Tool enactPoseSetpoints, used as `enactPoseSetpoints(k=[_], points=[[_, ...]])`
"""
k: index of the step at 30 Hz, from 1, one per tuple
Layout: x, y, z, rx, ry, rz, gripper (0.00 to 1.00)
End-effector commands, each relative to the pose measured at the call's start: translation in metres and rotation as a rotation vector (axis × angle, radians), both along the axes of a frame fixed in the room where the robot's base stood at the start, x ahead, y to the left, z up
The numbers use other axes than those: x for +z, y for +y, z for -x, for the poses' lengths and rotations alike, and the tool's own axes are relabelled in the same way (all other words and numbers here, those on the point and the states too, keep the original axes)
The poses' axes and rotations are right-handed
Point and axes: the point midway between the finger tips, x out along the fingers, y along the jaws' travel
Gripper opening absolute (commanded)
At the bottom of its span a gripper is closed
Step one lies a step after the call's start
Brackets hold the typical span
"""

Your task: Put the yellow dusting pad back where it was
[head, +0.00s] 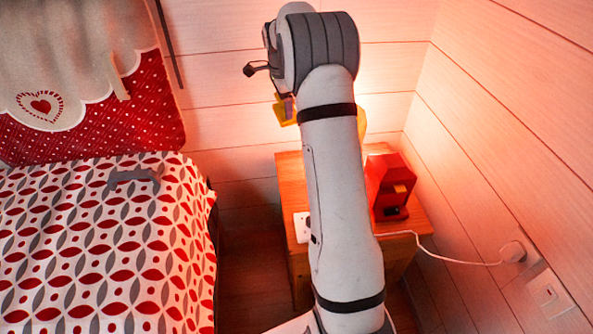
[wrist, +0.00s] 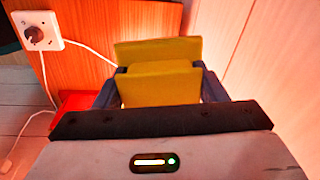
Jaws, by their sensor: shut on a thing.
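The yellow dusting pad (wrist: 158,88) is between the two dark fingers of my gripper (wrist: 160,84) in the wrist view. The gripper is shut on it. In the head view a small part of the yellow pad (head: 284,113) shows left of my arm, in front of the plank wall and above the back of the wooden nightstand (head: 290,180). My arm hides most of the gripper and the middle of the nightstand top.
A red object with a yellowish block (head: 385,190) stands on the nightstand's right side. A white knob box (wrist: 38,30) with a cable also shows as a white box (head: 302,226). The cable runs to a wall plug (head: 513,252). A patterned bed (head: 110,250) with a grey bone-shaped thing (head: 135,178) stands left.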

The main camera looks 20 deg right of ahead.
Motion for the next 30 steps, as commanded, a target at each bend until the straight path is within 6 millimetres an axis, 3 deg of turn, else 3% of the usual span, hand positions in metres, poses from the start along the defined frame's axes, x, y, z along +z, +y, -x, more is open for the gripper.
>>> enactPoseSetpoints(k=[1,6,30], points=[[-0.034,-0.009,0.004,-0.036,0.02,-0.02,0.47],[-0.091,-0.025,0.016,-0.135,0.053,-0.073,0.47],[-0.202,-0.029,0.021,-0.176,0.065,-0.095,0.47]])
